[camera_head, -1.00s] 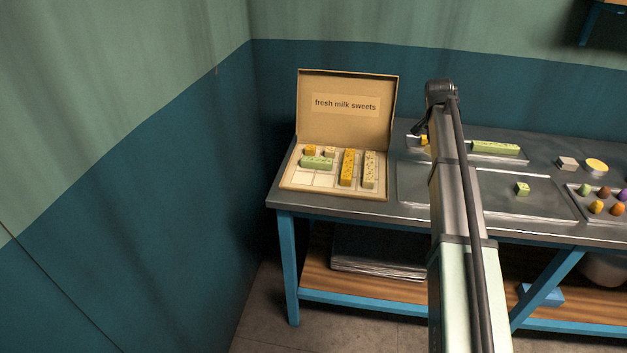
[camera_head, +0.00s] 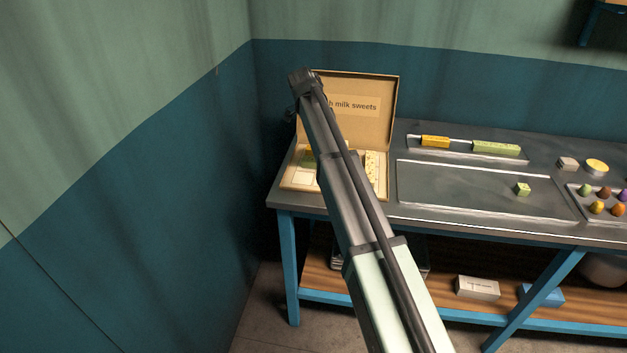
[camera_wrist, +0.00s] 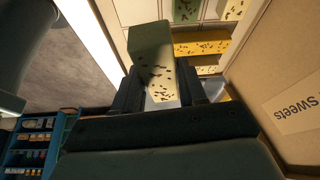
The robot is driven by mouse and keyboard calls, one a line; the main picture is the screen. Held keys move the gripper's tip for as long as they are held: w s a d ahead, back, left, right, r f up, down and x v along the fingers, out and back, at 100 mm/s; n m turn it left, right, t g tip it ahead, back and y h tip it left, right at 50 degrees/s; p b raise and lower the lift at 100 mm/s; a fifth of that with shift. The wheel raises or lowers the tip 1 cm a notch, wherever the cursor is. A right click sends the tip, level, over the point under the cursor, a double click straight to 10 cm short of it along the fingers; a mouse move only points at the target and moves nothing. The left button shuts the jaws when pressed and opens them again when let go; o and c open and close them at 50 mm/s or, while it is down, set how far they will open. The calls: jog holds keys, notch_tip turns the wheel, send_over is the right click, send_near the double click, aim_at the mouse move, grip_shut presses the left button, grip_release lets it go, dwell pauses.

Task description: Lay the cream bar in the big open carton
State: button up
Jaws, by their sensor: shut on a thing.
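My gripper (camera_wrist: 158,88) is shut on a speckled bar (camera_wrist: 156,72), whose near part is cream and far part looks dark green in shade. I take it as the cream bar. In the head view my arm hides it. The open carton (camera_head: 292,184) stands at the left end of the bench with its lid (camera_head: 365,88) raised. In the wrist view its lid (camera_wrist: 285,95) is at the right, and the held bar appears in front of the compartments. Inside are a yellow speckled bar (camera_wrist: 200,47), another cream bar (camera_head: 373,163) and a green piece (camera_wrist: 186,10). I cannot tell the bar's height.
A narrow tray holds a yellow bar (camera_head: 435,141) and a green bar (camera_head: 495,147). A wide tray (camera_head: 450,186) is mostly bare, with a small green cube (camera_head: 523,189). Coloured sweets (camera_head: 597,206) lie at the right. The side wall (camera_head: 140,170) is left of the bench.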

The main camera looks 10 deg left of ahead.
jog(key=m, duration=0.1)
send_over(311, 179)
jog(key=shift+g, duration=0.3)
jog(key=shift+f, duration=4.85)
jog(key=shift+f, duration=0.15)
jog(key=o, duration=1.1)
jog(key=v, duration=1.2)
jog(key=shift+d, duration=0.1)
